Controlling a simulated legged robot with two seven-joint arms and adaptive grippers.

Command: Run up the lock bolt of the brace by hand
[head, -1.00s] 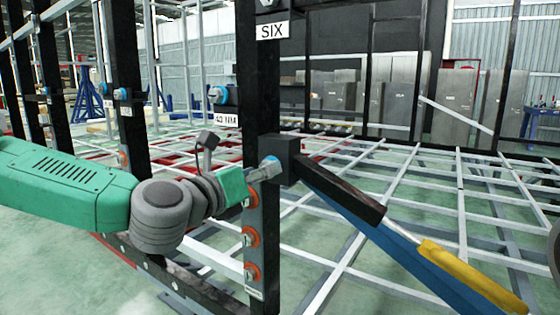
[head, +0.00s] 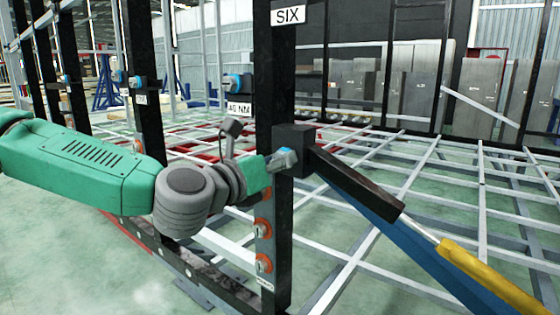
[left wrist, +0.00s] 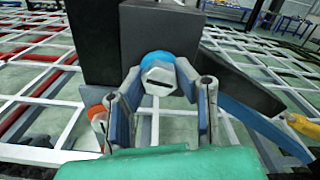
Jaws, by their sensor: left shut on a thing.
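The lock bolt (left wrist: 160,75) has a grey hex head with a dark slot and a blue collar. It sits on the black block at the upper end of the brace (head: 355,183), against the post marked SIX. My left gripper (head: 282,160) comes in from the left and is shut on the bolt head. In the left wrist view its two fingers stand on either side of the head, and the green gripper body covers the bottom. The brace slopes down to the right, with a black sleeve, a grey rod and a yellow part. My right gripper is not in view.
The black post (head: 275,90) rises just behind the bolt. Several orange-ringed bolts (head: 263,228) run down it, and a bolt with a 40 NM label (head: 239,108) is at its left. A grid of pale bars (head: 420,170) spreads behind; a blue bar runs beneath the brace.

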